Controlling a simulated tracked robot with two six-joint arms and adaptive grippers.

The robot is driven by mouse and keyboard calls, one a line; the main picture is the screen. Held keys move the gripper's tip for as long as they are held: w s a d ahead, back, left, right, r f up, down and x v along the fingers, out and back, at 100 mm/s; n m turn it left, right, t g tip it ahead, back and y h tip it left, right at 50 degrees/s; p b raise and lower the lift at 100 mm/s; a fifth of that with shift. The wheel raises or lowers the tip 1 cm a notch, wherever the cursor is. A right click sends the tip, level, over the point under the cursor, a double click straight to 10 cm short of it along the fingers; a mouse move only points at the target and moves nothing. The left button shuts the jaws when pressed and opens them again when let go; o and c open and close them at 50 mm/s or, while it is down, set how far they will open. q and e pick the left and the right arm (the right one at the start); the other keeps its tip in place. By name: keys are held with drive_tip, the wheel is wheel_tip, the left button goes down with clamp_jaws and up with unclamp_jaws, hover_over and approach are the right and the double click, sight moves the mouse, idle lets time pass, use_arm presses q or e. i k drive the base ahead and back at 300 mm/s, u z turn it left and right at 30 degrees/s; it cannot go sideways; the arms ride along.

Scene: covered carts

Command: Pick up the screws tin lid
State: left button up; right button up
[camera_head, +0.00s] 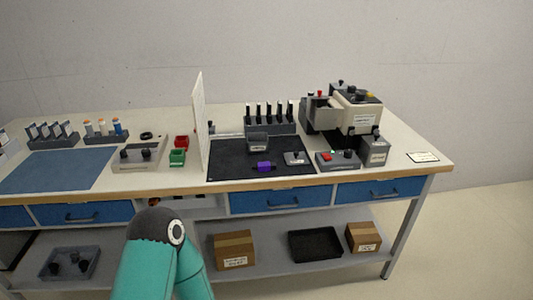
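I cannot tell for sure which object is the screws tin lid, as the labels are too small to read. A small flat grey piece with a dark knob (295,158) lies on the dark mat (228,162) and may be a lid. An open-looking grey container (257,142) sits behind it on the same mat. A purple object (264,167) lies near the mat's front edge. Neither gripper is in view; only a teal and dark arm link of mine shows at the bottom.
A thin white upright panel (200,125) divides the bench. A rack of dark-handled tools (270,126) and a beige machine (355,108) stand behind. A grey box with a red button (325,157) is right of the mat. Boxes and a black tray (315,245) are below.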

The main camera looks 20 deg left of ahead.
sight(295, 158)
drive_tip(key=u, duration=0.25)
drive_tip(key=i, duration=0.9)
drive_tip(key=z, duration=0.4)
